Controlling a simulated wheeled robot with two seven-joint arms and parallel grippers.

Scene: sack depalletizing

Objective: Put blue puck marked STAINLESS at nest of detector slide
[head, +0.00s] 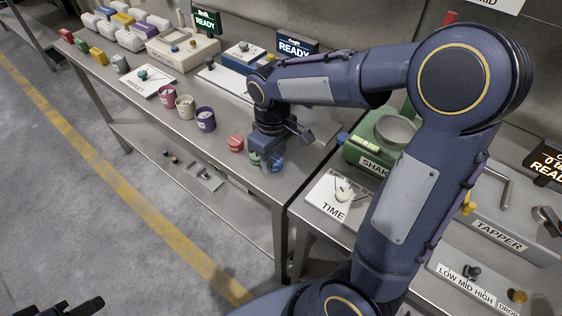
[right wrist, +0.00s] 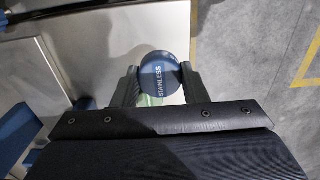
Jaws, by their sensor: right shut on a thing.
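The blue puck marked STAINLESS (right wrist: 158,72) lies between the two fingers of my right gripper (right wrist: 160,86), its lettering facing the wrist camera. In the head view the blue puck (head: 278,164) shows at the fingers of my right gripper (head: 267,162), by the bench's front edge. That gripper is shut on it. I cannot tell whether the puck is off the bench. My left gripper (head: 66,308) is partly in view at the bottom left; its jaw opening is unclear. No readable label identifies the detector slide or its nest; my right arm hides part of the bench.
A red puck (head: 236,143) and a green puck (head: 254,158) are close beside the gripper. Several cups, including a purple one (head: 205,119), stand to the left. A blue-and-white device (head: 244,56) is behind. The green shaker (head: 365,152) stands right.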

